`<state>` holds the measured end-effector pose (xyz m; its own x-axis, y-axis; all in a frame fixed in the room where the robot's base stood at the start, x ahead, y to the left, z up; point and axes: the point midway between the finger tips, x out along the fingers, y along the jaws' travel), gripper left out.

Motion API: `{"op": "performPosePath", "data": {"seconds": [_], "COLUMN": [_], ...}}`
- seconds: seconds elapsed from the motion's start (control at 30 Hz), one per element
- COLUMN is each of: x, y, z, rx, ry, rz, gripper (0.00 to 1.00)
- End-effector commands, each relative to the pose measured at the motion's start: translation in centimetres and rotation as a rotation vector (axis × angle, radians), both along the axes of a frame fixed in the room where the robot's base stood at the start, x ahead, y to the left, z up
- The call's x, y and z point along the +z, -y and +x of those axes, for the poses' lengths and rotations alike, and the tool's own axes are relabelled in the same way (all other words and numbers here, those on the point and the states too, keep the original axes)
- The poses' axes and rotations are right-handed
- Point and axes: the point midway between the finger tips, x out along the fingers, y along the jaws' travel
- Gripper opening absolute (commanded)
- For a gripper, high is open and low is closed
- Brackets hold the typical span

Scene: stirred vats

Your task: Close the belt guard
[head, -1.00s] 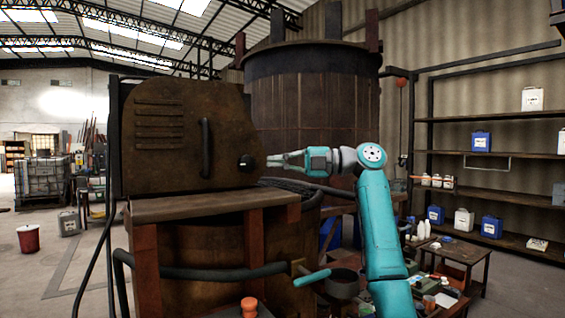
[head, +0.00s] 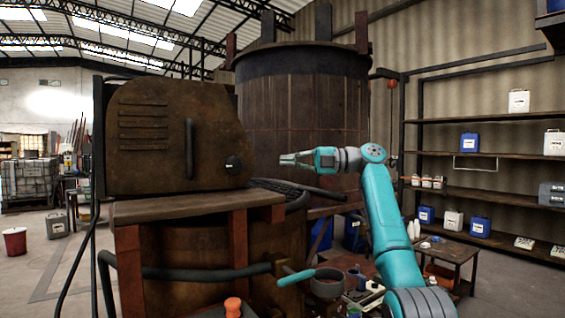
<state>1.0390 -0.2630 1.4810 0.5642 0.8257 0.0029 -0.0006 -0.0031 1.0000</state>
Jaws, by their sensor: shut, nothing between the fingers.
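The belt guard (head: 150,140) is a rusty brown panel with a rounded top, louvre slots at its upper left and an upright black bar handle (head: 190,149). The guard stands upright above a brown ledge (head: 190,207). I cannot tell from this view whether it is fully closed. My gripper (head: 283,158) is shut and empty. It points left toward the knob, at about the same height in the picture, with a visible gap between them.
A large dark vat (head: 300,120) stands behind my gripper. A teal-handled lever (head: 297,277) and an orange knob (head: 232,306) are below the ledge. A dark pipe (head: 205,273) crosses the stand. Shelves (head: 480,190) with containers line the right wall. Open floor lies at left.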

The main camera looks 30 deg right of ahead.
Motion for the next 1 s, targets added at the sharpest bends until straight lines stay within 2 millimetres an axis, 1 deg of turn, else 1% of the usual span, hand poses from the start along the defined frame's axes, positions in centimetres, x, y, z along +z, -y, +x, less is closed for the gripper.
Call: {"op": "performPosePath", "data": {"seconds": [0.13,0.27,0.37,0.57,0.8,0.9,1.0], "x": [0.0,-0.1,-0.1,-0.5,-1.4,-1.9,-2.2], "y": [0.3,0.2,-0.3,-1.8,-4.6,-5.7,-6.5], "z": [-0.2,-1.5,-3.5,-8.3,-14.7,-16.8,-18.3], "rx": [-0.006,-0.034,-0.072,-0.164,-0.272,-0.304,-0.325], "ry": [-0.002,-0.007,-0.013,-0.023,-0.015,-0.009,-0.004], "rz": [-0.002,-0.016,-0.029,-0.038,-0.025,-0.016,-0.008], "gripper": [0.00,0.00,0.00,0.00,0.00,0.00,0.00]}}
